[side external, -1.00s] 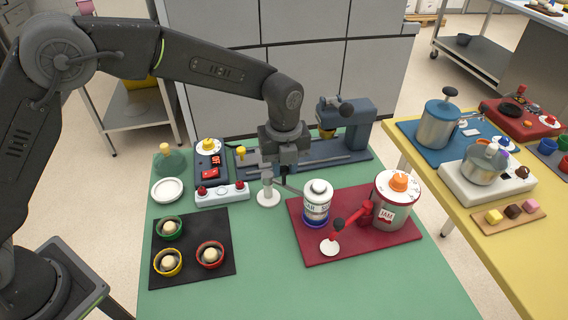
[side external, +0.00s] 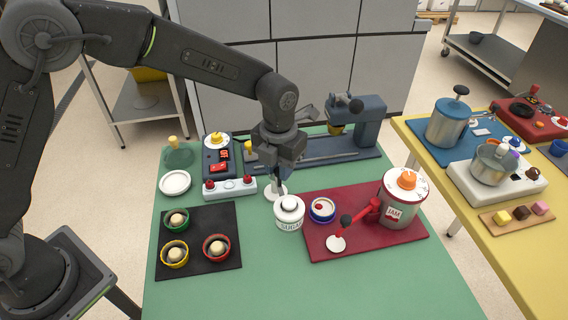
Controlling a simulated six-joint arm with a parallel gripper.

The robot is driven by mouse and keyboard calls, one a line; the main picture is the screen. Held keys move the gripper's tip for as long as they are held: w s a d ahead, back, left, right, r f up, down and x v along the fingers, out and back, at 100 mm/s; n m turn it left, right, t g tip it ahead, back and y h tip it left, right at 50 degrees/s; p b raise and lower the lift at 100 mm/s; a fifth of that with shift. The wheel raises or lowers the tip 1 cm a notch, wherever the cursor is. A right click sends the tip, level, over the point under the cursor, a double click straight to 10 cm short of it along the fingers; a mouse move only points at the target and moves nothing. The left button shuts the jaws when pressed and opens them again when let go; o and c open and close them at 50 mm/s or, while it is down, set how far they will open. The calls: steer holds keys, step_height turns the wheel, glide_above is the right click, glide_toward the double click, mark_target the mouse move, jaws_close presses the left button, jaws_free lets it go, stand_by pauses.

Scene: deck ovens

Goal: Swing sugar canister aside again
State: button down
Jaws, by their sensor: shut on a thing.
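The sugar canister (side external: 289,216) is white with a grey-white lid and a "SUGAR" label. It stands just left of the red mat's left edge, in front of a white post on a round base (side external: 271,191). My gripper (side external: 281,188) points down between post and canister, shut on what looks like the thin swing arm joining them; the fingertips are partly hidden. A blue-rimmed ring (side external: 322,209) with a small red thing inside lies uncovered on the red mat (side external: 330,248), right of the canister.
On the red mat stand a jam pot (side external: 401,205) with an orange knob and a red lever (side external: 362,212) with a white disc. A control box (side external: 217,160) and button panel (side external: 229,187) are at left. A black mat (side external: 206,263) holds three cups. The front green table is clear.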

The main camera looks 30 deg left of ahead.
steer(key=shift+s+a+m, duration=0.25)
steer(key=shift+s+m, duration=0.1)
steer(key=shift+m, duration=0.65)
steer(key=c, duration=0.9)
jaws_free()
steer(key=shift+c, duration=0.2)
step_height(320, 180, up, 14)
steer(key=shift+f, duration=0.1)
